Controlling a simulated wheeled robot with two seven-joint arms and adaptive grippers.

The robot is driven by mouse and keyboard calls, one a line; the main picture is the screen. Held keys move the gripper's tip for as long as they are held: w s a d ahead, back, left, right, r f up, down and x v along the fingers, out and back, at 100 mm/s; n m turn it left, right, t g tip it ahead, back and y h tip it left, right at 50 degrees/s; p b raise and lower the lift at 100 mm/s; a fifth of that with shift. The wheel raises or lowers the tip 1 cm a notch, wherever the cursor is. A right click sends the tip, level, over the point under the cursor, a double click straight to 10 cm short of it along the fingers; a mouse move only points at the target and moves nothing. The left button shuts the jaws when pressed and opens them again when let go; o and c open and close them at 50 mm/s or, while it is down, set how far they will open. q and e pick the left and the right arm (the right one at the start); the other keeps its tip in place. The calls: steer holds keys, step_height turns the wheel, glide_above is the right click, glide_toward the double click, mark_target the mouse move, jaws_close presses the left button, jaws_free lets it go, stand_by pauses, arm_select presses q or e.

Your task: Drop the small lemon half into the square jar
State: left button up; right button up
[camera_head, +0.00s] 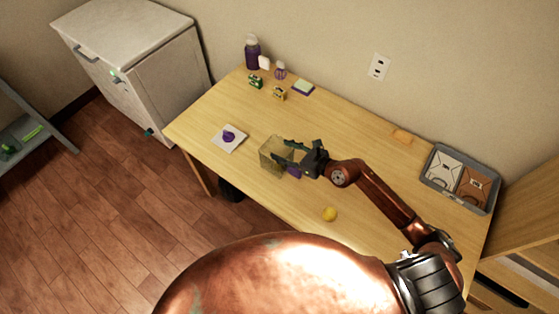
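The square jar (268,157), see-through and yellowish, stands near the middle of the wooden table. A small round yellow thing, which looks like the lemon half (329,214), lies on the table near the front edge, right of the jar. My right gripper (285,152) reaches in from the right at the jar's right side. Its fingers look spread apart, with one over or beside the jar's upper rim; I cannot tell if they touch it. I see nothing held between them. My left gripper is not in view.
A purple item (294,172) sits just right of the jar, partly hidden by my gripper. A white card (229,138) bears a purple object (228,136). Bottles (252,53) and small boxes stand at the back left. A grey tray (430,178) lies at the right.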

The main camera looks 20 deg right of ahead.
steer(key=shift+o, duration=0.7)
steer(key=v, duration=1.2)
steer(key=shift+s+f, duration=0.1)
